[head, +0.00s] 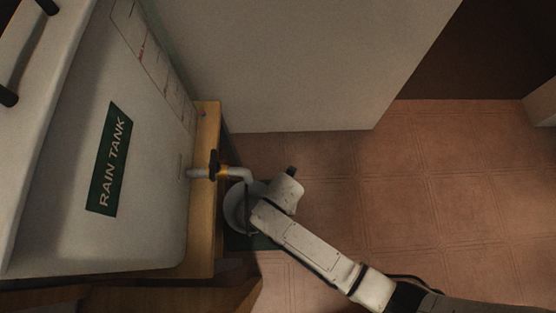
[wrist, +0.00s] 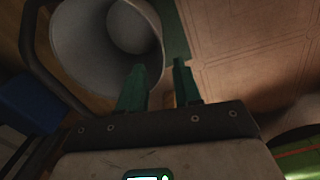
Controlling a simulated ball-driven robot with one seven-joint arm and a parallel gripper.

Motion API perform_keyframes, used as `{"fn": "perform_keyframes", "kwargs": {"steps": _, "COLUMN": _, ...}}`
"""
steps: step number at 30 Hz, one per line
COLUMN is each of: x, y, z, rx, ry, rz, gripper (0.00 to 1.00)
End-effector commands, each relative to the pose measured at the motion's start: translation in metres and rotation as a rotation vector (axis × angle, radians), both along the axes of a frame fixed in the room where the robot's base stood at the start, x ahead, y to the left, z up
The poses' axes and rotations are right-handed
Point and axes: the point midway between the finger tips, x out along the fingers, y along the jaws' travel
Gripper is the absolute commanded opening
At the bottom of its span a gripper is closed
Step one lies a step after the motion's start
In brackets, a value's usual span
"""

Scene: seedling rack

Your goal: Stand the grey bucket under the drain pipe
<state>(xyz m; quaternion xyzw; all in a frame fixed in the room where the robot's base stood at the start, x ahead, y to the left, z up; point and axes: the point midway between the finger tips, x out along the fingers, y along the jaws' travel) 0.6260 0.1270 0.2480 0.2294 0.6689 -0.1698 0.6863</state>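The grey bucket (head: 234,207) stands upright on the floor beside the rain tank's stand, partly covered by my arm in the head view. The drain pipe (head: 240,173) leaves the tank and bends down; its end overlaps the bucket's far rim in the picture. In the wrist view the open bucket (wrist: 85,45) fills the upper left, with a pale round bottom. My gripper (wrist: 160,68) is open, its two green fingers apart. The left finger overlaps the bucket's side; the right one is over the floor. I cannot tell whether they touch the bucket. My arm hides the gripper in the head view.
A green mat (head: 262,242) shows under and beside the bucket. The rain tank (head: 150,190) sits on a wooden stand (head: 205,235) at left. A pale cabinet or wall (head: 290,65) stands behind. The tiled floor (head: 450,200) at right is clear.

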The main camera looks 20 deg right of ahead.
Motion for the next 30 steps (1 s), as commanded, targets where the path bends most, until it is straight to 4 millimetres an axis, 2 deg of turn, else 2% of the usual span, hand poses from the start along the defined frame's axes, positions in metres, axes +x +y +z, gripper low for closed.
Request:
{"fn": "perform_keyframes", "kwargs": {"steps": 9, "x": 0.0, "y": -0.001, "z": 0.003, "rx": 0.0, "ry": 0.001, "rz": -0.01, "gripper": 0.33}}
{"fn": "perform_keyframes", "kwargs": {"steps": 11, "x": 0.0, "y": -0.005, "z": 0.005, "rx": 0.001, "ry": 0.003, "rz": -0.05, "gripper": 0.33}}
{"fn": "perform_keyframes", "kwargs": {"steps": 14, "x": -0.001, "y": -0.018, "z": 0.016, "rx": 0.01, "ry": 0.01, "rz": -0.208, "gripper": 0.33}}
{"fn": "perform_keyframes", "kwargs": {"steps": 17, "x": -0.004, "y": -0.042, "z": 0.033, "rx": 0.021, "ry": 0.024, "rz": -0.483, "gripper": 0.33}}
{"fn": "perform_keyframes", "kwargs": {"steps": 23, "x": -0.019, "y": -0.099, "z": 0.079, "rx": 0.051, "ry": 0.048, "rz": -1.145, "gripper": 0.33}}
{"fn": "perform_keyframes", "kwargs": {"steps": 30, "x": -0.054, "y": -0.162, "z": 0.137, "rx": 0.092, "ry": 0.063, "rz": -1.928, "gripper": 0.33}}
